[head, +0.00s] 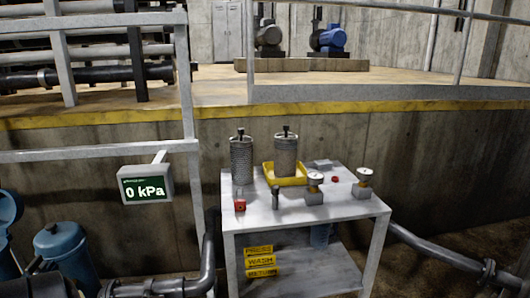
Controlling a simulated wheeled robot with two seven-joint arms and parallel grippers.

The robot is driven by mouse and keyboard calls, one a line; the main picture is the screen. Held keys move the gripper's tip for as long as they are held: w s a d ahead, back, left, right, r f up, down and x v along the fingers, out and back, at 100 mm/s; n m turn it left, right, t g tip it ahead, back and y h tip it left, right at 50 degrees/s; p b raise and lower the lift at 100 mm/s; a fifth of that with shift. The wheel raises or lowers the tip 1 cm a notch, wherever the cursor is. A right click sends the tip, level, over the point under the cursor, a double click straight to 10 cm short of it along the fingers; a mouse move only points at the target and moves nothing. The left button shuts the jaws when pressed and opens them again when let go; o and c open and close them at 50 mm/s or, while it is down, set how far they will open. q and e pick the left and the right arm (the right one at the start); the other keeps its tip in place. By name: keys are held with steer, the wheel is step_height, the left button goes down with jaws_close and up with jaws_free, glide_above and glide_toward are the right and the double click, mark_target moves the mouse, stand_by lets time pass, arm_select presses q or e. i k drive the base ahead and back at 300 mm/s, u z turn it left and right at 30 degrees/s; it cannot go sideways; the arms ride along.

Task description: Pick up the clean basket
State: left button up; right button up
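Two grey perforated cylinder baskets with black top knobs stand upright on a light grey metal table (345,207). The left basket (241,160) stands directly on the tabletop at its back left. The right basket (286,157) stands in a shallow yellow tray (287,180). At this size I cannot tell from their surfaces which one is clean. Neither of my grippers is in view, and nothing is holding the baskets.
Along the table stand a small red item (239,205), a short dark cylinder (275,197) and two gauges on grey blocks (314,190) (363,184). A display reading 0 kPa (146,188) is left of the table. A pipe (440,257) runs at right.

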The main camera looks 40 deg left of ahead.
mark_target(241, 147)
steer(key=u, duration=0.65)
steer(key=i, duration=1.25)
steer(key=u, duration=1.2)
